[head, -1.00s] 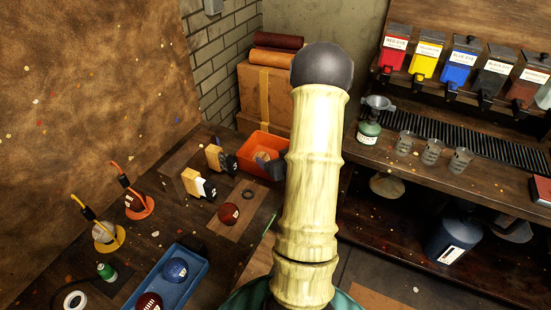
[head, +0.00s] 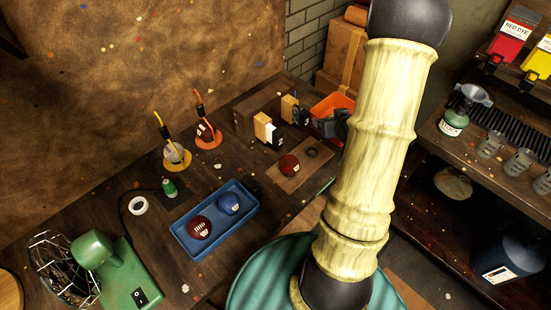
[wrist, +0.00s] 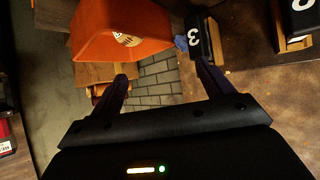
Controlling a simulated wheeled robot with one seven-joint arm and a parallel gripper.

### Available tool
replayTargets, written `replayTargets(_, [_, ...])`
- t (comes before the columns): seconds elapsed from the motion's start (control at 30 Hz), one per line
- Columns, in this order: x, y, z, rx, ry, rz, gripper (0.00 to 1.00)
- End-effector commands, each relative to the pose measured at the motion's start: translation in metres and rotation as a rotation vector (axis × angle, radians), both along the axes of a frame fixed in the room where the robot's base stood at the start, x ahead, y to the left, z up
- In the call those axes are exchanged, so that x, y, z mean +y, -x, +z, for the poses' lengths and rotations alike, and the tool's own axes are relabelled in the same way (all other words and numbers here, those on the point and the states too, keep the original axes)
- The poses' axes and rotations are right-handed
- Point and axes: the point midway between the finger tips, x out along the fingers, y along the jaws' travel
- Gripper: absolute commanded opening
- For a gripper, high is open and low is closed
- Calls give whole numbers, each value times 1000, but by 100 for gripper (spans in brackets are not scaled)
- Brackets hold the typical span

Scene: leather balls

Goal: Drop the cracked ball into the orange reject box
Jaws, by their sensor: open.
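The orange reject box (head: 328,104) stands at the far end of the bench; it also shows in the wrist view (wrist: 100,25). A tan round patch with dark marks (wrist: 127,40) shows at its wall; I cannot tell whether it is a ball or a label. My gripper (wrist: 163,78) is open beside the box, with nothing between its fingers. A dark red ball (head: 289,165) lies on a wooden board. A red ball (head: 199,228) and a blue ball (head: 229,203) sit in the blue tray (head: 188,252). I see no clear crack on any ball.
Numbered blocks (head: 266,130) stand near the box; one marked 3 (wrist: 197,38) is close to my right finger. A green fan (head: 100,265) is at front left. My arm hides the right middle.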

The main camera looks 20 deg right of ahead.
Motion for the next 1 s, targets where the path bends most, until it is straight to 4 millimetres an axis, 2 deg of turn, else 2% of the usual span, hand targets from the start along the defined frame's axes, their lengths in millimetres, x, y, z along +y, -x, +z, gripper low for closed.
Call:
replayTargets(0.03, [18,-4,8,44,10,16,80])
replayTargets(0.1, [40,-4,13,120,14,25,80])
replayTargets(0.27, [95,10,26,287,7,48,80])
replayTargets(0.47, [169,51,43,495,-31,96,80])
replayTargets(0.6, [215,89,55,631,-70,144,80])
replayTargets(0.7, [235,110,59,698,-89,170,80])
replayTargets(0.77, [240,117,60,719,-97,177,80])
replayTargets(1.0, [242,120,61,731,-100,178,80])
